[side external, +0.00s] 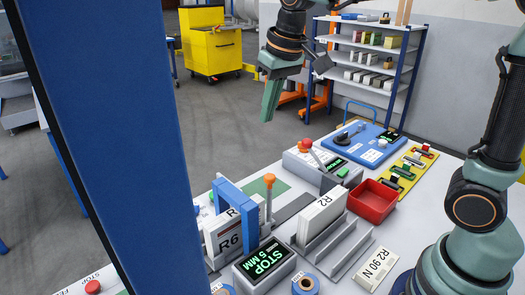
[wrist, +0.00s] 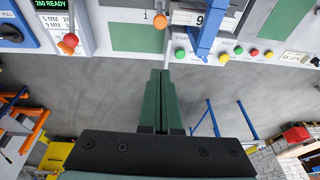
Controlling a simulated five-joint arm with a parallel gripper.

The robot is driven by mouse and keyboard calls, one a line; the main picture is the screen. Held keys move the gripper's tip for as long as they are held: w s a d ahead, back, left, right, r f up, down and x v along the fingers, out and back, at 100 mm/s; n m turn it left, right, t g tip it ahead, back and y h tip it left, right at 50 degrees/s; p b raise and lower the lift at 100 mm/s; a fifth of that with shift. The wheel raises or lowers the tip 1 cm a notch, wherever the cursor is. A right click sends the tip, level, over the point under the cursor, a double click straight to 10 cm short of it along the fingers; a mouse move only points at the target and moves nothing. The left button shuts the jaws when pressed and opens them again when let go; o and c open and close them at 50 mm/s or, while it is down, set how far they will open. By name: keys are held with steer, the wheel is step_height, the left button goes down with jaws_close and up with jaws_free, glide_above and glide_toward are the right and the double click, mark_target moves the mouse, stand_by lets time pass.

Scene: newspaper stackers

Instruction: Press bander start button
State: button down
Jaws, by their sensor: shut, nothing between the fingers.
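My gripper (side external: 266,119) is shut and empty, hanging in the air above and beyond the bench in the side view. In the wrist view its green fingers (wrist: 160,74) lie together, pointing at the bench edge. A blue arch (side external: 232,190), apparently the bander, stands over upright packs marked R6; it also shows in the wrist view (wrist: 208,30). In the wrist view a small pale green button (wrist: 180,53) sits under a label that seems to read START, just beyond the fingertips and slightly right. The fingers appear apart from it.
An orange-knobbed lever (side external: 269,181) stands beside the arch. A box with a red knob (side external: 304,145), a red tray (side external: 372,201) and a STOP 5 MM display (side external: 265,263) crowd the bench. In the wrist view, several coloured buttons, including a green one (wrist: 238,50), line the edge.

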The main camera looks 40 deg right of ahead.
steer(key=w+a+f+g, duration=0.2)
steer(key=w+a+f, duration=0.5)
steer(key=w+a, duration=0.2)
steer(key=shift+w+f+g, duration=0.25)
steer(key=shift+w+g, duration=0.05)
steer(key=shift+w, duration=0.35)
steer(key=f, duration=0.9)
steer(key=d+f, duration=0.1)
steer(key=f, duration=0.4)
steer(key=shift+w, duration=0.4)
